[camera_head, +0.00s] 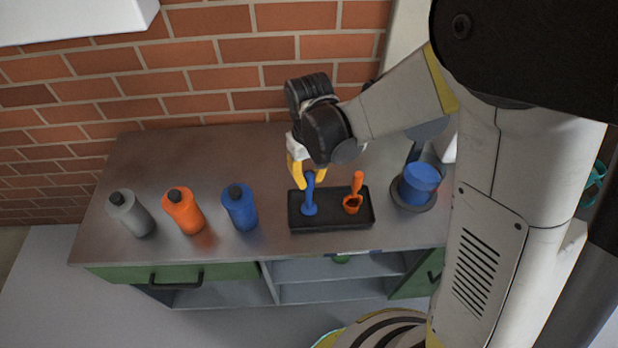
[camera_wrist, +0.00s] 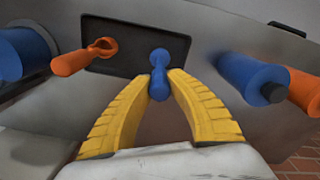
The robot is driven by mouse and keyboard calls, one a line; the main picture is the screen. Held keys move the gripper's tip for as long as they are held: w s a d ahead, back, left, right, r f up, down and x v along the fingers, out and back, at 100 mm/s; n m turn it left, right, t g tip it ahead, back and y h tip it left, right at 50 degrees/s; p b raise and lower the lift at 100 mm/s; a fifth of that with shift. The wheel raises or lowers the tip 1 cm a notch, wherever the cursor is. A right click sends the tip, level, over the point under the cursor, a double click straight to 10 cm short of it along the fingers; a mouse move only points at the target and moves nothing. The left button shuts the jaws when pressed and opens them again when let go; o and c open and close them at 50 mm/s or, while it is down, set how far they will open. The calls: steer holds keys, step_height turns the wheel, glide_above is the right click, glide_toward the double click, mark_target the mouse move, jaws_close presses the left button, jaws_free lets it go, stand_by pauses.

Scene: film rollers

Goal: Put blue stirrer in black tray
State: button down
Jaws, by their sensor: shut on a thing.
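The blue stirrer (camera_head: 309,198) stands upright at the left part of the black tray (camera_head: 335,222) in the head view. It also shows in the wrist view (camera_wrist: 159,62), between my yellow fingers. My gripper (camera_head: 307,180) is shut on the stirrer's upper end, above the tray. The same gripper shows in the wrist view (camera_wrist: 160,88). The stirrer's lower end appears at the tray's floor; I cannot tell whether it touches. The tray lies flat on the metal counter and shows behind the stirrer in the wrist view (camera_wrist: 140,32).
An orange scoop (camera_head: 354,192) stands in the tray's right part. A blue container (camera_head: 420,183) on a dark round base stands to the right. Grey (camera_head: 130,214), orange (camera_head: 184,211) and blue (camera_head: 240,208) bottles stand to the left. A brick wall (camera_head: 220,60) is behind the counter (camera_head: 150,170).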

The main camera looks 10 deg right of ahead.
steer(key=shift+f, duration=0.15)
steer(key=c, duration=1.4)
jaws_free()
steer(key=shift+o, duration=0.2)
step_height(320, 180, up, 12)
steer(key=r+p, duration=0.1)
steer(key=p, duration=0.3)
steer(key=s+d+r+m+t, duration=0.4)
steer(key=s+d+r+t, duration=0.3)
steer(key=s+d, duration=0.4)
steer(key=d+r, duration=0.1)
steer(key=d, duration=0.2)
